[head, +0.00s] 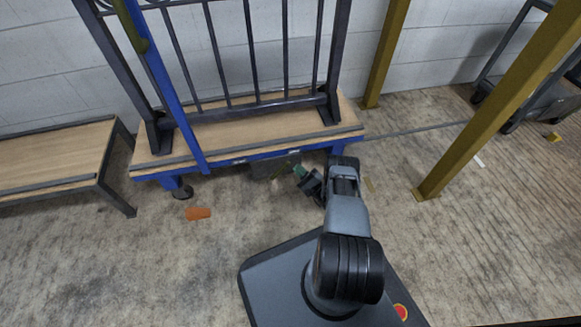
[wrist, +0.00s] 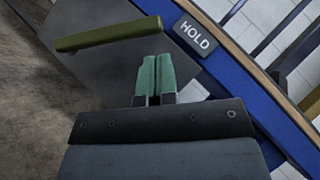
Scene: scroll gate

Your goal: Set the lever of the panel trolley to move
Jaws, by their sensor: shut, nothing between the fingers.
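The panel trolley (head: 230,141) has a wooden deck and a blue frame, and carries a dark barred panel (head: 250,45). In the wrist view an olive lever (wrist: 108,34) lies in front of a grey plate (wrist: 100,68) below the blue rail. Its right end is near a black label reading HOLD (wrist: 194,37). My gripper (wrist: 154,64) has green fingertips that are shut together and empty. They appear just below the lever's right part in the picture; contact cannot be told. In the head view my gripper (head: 299,171) is at the trolley's front edge, right of its middle.
A yellow post (head: 497,103) stands to the right, another (head: 385,50) behind the trolley. A wooden bench (head: 60,160) stands at left. An orange piece (head: 198,213) lies on the floor. A dark cart (head: 535,85) is at far right. The floor in front is largely clear.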

